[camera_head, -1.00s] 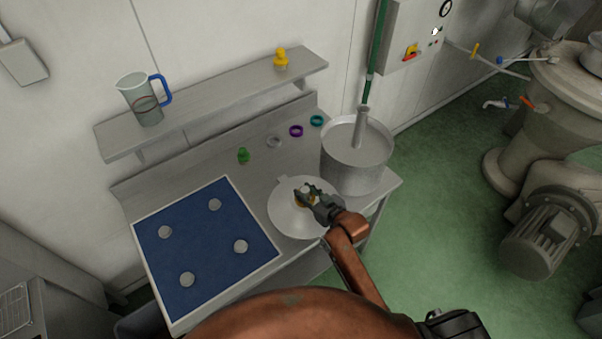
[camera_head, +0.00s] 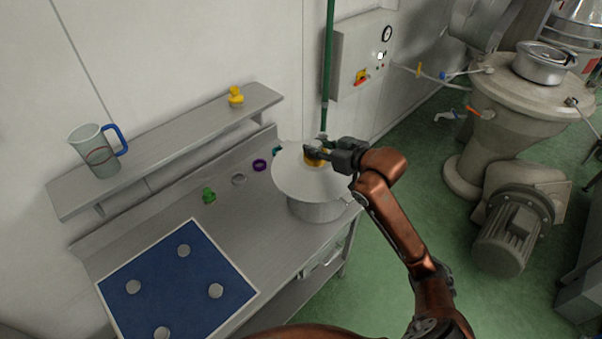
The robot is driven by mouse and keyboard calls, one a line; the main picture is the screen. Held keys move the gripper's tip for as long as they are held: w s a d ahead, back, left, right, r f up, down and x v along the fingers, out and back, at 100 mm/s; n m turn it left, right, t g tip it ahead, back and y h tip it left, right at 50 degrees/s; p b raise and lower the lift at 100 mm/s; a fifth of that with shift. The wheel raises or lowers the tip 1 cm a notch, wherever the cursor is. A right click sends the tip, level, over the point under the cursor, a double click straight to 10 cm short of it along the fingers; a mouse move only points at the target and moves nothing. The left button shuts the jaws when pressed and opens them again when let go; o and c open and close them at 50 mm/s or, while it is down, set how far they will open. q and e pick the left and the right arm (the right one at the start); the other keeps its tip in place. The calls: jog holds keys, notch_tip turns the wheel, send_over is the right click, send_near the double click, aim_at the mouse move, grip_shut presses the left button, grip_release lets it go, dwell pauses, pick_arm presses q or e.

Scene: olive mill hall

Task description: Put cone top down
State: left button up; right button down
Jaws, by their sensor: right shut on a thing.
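My right gripper (camera_head: 315,153) is shut on that knob. In this view the cone top covers the mouth of the grey metal pot (camera_head: 316,210) on the right end of the bench. I cannot tell whether it touches the rim or hangs above it. The pot's inside is hidden. My left gripper is not in view.
The metal bench (camera_head: 222,228) holds a blue mat (camera_head: 165,290) with several grey discs, a green piece (camera_head: 209,195), and grey and purple rings (camera_head: 260,165). A jug (camera_head: 97,152) and yellow piece (camera_head: 236,97) stand on the shelf (camera_head: 165,150). A green pole (camera_head: 328,60) rises behind the cone top.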

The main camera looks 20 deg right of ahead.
jog(key=d+r, duration=0.1)
jog(key=r, duration=0.1)
jog(key=d+r, duration=0.1)
jog(key=r, duration=0.1)
jog(key=d+r, duration=0.1)
jog(key=r, duration=0.1)
jog(key=shift+w+d, duration=0.15)
jog(key=shift+w, duration=0.05)
jog(key=shift+r, duration=0.1)
